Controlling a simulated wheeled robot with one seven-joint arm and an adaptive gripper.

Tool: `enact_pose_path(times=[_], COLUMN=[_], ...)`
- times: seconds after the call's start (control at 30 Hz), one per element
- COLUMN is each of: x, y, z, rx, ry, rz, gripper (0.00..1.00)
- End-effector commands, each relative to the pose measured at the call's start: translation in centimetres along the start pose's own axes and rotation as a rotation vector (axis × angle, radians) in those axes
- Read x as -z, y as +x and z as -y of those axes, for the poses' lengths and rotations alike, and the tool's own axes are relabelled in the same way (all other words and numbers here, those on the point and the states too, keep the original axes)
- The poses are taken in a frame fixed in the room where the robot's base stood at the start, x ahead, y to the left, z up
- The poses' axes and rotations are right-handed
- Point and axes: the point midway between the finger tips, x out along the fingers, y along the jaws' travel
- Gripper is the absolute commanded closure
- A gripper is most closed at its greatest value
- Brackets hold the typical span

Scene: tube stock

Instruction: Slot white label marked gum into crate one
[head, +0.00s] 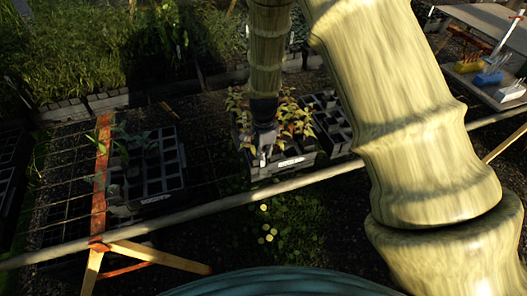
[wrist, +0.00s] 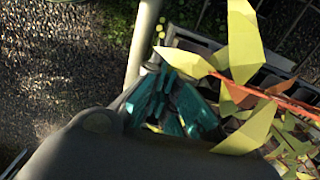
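My gripper (head: 264,153) points down at the front of a dark crate (head: 282,170) of yellow and reddish leafy plants. In the wrist view its teal fingers (wrist: 172,108) are beside the leaves, partly hidden by the dark housing. I cannot tell whether they are open or hold anything. A small pale piece shows by the fingertips in the head view, too small to identify. A white label (head: 290,162) is on this crate's front, right of my gripper. Neither label's writing is readable, so I cannot tell which crate is one.
Another dark celled tray (head: 329,121) stands right of the plant crate. A pale rail (head: 215,208) runs along the front, with an orange wooden trestle (head: 103,180) at left. A grey bench (head: 490,40) at upper right holds yellow, blue and red items. My arm hides the middle right.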

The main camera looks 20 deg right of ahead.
Motion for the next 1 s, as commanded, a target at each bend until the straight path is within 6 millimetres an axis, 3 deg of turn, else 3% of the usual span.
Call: enact_pose_path(times=[0.87, 1.0], x=[0.01, 0.01], y=[0.80, 0.80], z=[-0.01, -0.01], rx=[0.000, 0.000], ry=[0.000, 0.000], rz=[0.000, 0.000], gripper=[1.00, 0.77])
